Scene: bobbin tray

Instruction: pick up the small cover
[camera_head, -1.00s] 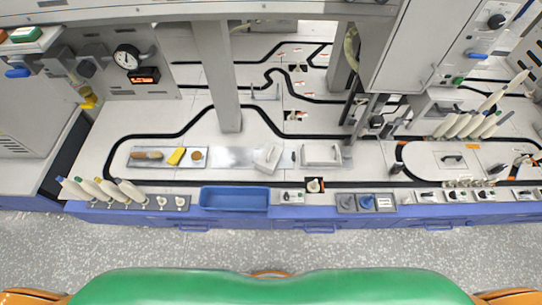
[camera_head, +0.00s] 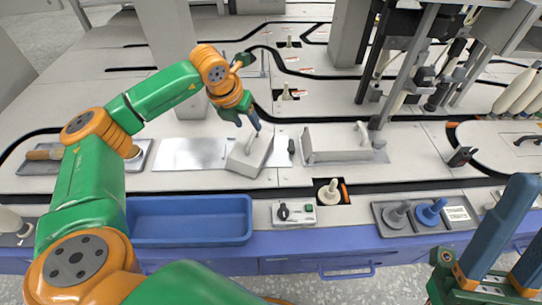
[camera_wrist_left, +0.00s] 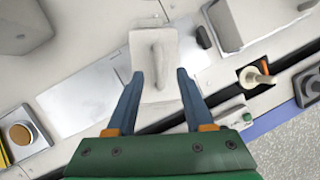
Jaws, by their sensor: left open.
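The small cover (camera_head: 246,157) is a pale grey, box-like piece lying slightly turned on the bench, on the right end of a shiny metal plate. In the left wrist view the small cover (camera_wrist_left: 141,42) lies ahead of the fingers, with its raised bar handle (camera_wrist_left: 155,66) between their lines. My left gripper (camera_head: 252,122) is open and empty, over the cover's far side; it also shows in the left wrist view (camera_wrist_left: 160,74). Contact cannot be told. My right gripper (camera_head: 527,212) is at the lower right, fingers apart and empty, far from the cover.
A larger cover (camera_head: 335,155) with a handle stands just right of the small one. A blue bin (camera_head: 190,232) and a switch box (camera_head: 296,214) sit along the front edge. Grey posts (camera_head: 175,40) rise behind. A small dark piece (camera_head: 291,146) lies between the covers.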

